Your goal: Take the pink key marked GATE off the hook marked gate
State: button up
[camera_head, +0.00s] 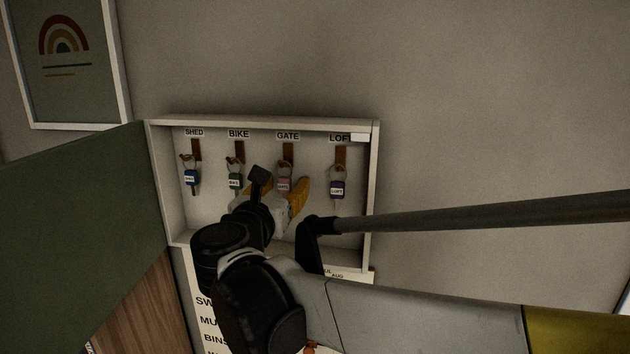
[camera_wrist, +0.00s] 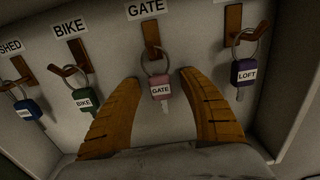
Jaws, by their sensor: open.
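The pink key marked GATE (camera_wrist: 160,89) hangs by its ring from the brown hook marked gate (camera_wrist: 151,35). In the head view the pink key (camera_head: 284,185) shows between my fingers, and the gate hook (camera_head: 288,152) is above it. My gripper (camera_wrist: 160,95) is open, with one orange finger on each side of the pink key. I see a gap between each finger and the key in the wrist view. In the head view my gripper (camera_head: 282,188) is in front of the key box, and my wrist hides part of the box's lower middle.
The white-framed key box (camera_head: 376,215) also holds a blue SHED key (camera_head: 191,178), a green BIKE key (camera_head: 235,181) and a purple LOFT key (camera_head: 337,188) on their own hooks. A green panel (camera_head: 80,230) stands at left. A paper list (camera_head: 205,300) is below the box.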

jog(key=shift+s, duration=0.25)
jog(key=shift+c, duration=1.3)
jog(key=c, duration=0.7)
jog(key=shift+r, duration=0.15)
